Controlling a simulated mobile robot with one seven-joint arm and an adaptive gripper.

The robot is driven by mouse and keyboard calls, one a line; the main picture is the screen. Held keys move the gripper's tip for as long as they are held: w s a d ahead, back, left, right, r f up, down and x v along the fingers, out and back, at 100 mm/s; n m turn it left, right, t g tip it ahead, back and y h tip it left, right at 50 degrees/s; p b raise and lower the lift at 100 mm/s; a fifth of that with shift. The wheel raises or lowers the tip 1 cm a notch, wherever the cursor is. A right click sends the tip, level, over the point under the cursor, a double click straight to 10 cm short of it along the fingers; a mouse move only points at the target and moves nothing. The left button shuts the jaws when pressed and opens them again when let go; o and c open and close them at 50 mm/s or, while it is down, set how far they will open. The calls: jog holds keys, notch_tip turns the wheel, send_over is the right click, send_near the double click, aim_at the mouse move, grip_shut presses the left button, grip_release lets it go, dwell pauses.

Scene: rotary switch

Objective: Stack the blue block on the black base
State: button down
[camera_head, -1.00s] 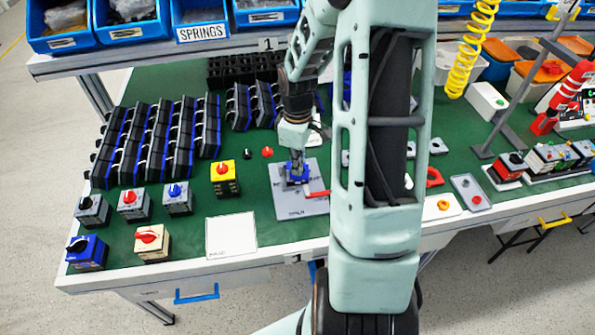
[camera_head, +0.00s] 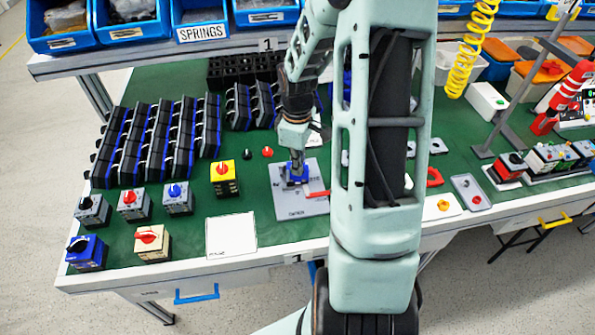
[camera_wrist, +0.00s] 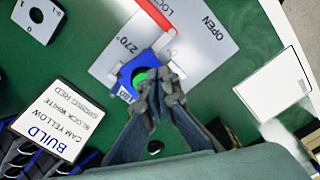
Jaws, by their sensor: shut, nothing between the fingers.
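The blue block (camera_head: 290,180) is on the grey fixture plate (camera_head: 290,207), under my gripper. In the wrist view the blue block (camera_wrist: 126,74) has a green round centre. My gripper (camera_head: 298,168) points down at the block. In the wrist view its fingertips (camera_wrist: 157,88) are together at the block's edge, with nothing held between them; I cannot tell whether they touch the block. No black base shows clearly under the block; the fingers and the block hide that spot.
A red lever (camera_head: 318,194) lies at the plate's right side. A white card (camera_head: 231,235) and a yellow switch (camera_head: 223,178) are to the left. Several finished switches stand at the front left. The build card (camera_wrist: 45,120) lies near the plate. Rows of black parts fill the back left.

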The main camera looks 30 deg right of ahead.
jog(key=shift+f+b, duration=0.7)
jog(key=shift+f, duration=0.3)
jog(key=shift+r, duration=0.1)
dwell(0.3)
jog(key=shift+r+p, duration=2.15)
jog(key=shift+r, duration=0.4)
